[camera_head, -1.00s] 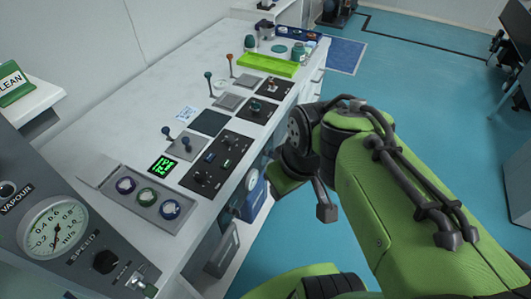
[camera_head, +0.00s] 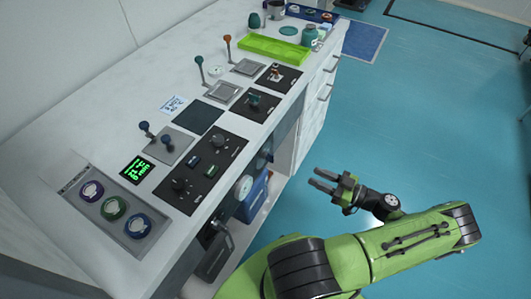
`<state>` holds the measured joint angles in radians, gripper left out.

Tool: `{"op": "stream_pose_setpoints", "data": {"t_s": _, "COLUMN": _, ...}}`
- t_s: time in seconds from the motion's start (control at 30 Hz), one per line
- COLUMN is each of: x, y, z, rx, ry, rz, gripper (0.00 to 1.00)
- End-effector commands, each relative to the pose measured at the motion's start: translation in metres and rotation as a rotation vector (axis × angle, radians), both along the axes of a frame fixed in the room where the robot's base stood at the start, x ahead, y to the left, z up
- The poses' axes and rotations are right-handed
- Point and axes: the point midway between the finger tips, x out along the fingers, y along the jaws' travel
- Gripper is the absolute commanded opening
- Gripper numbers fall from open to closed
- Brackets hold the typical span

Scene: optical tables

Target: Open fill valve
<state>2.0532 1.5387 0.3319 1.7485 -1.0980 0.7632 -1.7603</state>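No part is clearly marked as the fill valve at this size. Candidates are a small valve with a teal handle (camera_head: 254,98) on a black panel and another with an orange-red handle (camera_head: 275,72) on the black panel behind it. A nearer, larger black panel (camera_head: 206,170) carries dark knobs and small switches. My gripper (camera_head: 312,178) is right of the bench's front edge, over the floor. It points left toward the bench. Its two dark fingers are apart with nothing between them, and it touches nothing.
Two blue-knobbed levers (camera_head: 145,128), a teal lever (camera_head: 200,70) and an orange lever (camera_head: 227,48) stand up from the bench. A lime tray (camera_head: 272,48) lies behind. The blue floor (camera_head: 420,110) is clear.

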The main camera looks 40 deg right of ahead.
Motion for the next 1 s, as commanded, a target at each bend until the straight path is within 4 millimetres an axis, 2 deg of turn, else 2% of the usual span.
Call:
{"op": "stream_pose_setpoints", "data": {"t_s": 0.07, "x": 0.003, "y": 0.0, "z": 0.0, "rx": -0.005, "ry": -0.015, "rz": -0.011, "gripper": 0.34}}
{"op": "stream_pose_setpoints", "data": {"t_s": 0.17, "x": 0.018, "y": 0.006, "z": 0.001, "rx": -0.003, "ry": -0.013, "rz": -0.006, "gripper": 0.34}}
{"op": "stream_pose_setpoints", "data": {"t_s": 0.5, "x": 0.099, "y": 0.036, "z": 0.0, "rx": -0.001, "ry": -0.01, "rz": -0.002, "gripper": 0.34}}
{"op": "stream_pose_setpoints", "data": {"t_s": 0.7, "x": 0.136, "y": 0.049, "z": -0.001, "rx": -0.002, "ry": -0.007, "rz": -0.004, "gripper": 0.34}}
{"op": "stream_pose_setpoints", "data": {"t_s": 0.83, "x": 0.146, "y": 0.052, "z": 0.0, "rx": -0.002, "ry": -0.007, "rz": -0.006, "gripper": 0.34}}
{"op": "stream_pose_setpoints", "data": {"t_s": 1.0, "x": 0.148, "y": 0.053, "z": 0.0, "rx": -0.002, "ry": -0.005, "rz": -0.007, "gripper": 0.34}}
